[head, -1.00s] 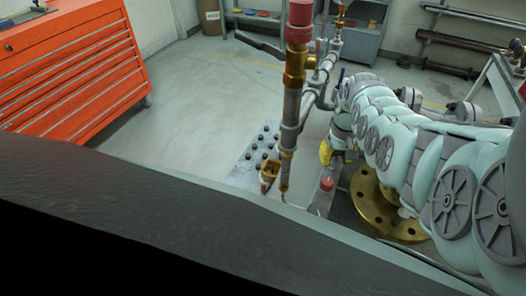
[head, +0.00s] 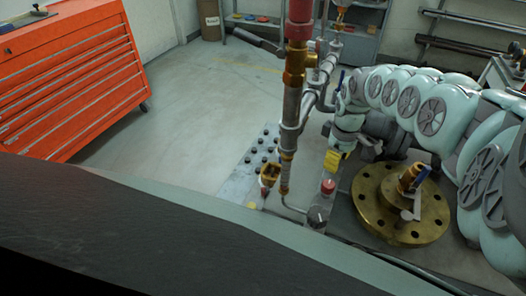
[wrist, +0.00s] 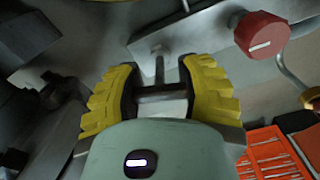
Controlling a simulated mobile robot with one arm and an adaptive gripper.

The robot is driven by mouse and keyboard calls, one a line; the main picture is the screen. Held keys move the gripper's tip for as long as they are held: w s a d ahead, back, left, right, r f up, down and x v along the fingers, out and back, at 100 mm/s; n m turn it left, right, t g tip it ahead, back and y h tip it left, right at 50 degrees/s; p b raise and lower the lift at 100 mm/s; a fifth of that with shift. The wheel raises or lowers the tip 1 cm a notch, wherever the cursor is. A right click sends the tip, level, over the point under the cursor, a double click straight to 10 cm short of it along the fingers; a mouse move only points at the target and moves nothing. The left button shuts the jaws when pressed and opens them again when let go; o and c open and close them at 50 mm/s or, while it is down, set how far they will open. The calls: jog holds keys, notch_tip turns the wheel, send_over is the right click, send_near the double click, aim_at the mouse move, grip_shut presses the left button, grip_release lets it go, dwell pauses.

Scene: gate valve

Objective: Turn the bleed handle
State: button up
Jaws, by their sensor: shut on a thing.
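My gripper (head: 336,158) has yellow fingers and is low, just right of the upright pipe in the head view. In the wrist view my gripper (wrist: 160,92) is shut on a small dark crossbar with a grey stem, which looks like the bleed handle (wrist: 159,69). The crossbar spans between the two finger pads. The handle is hidden behind the gripper in the head view. A red knob (head: 328,186) stands just below the gripper; the same red knob (wrist: 262,33) is at the upper right of the wrist view, apart from the fingers.
An upright pipe (head: 291,105) with red and brass fittings stands left of my gripper. A brass flange (head: 375,215) carries a small valve with a blue lever (head: 422,173) to the right. An orange tool cabinet (head: 70,75) stands far left, with open floor between.

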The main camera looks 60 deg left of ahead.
jog(key=shift+n+b, duration=0.65)
jog(key=shift+n, duration=0.45)
jog(key=shift+r, duration=0.1)
jog(key=o, duration=1.3)
notch_tip(320, 180, up, 11)
jog(key=shift+w+r, duration=0.1)
jog(key=shift+r, duration=0.35)
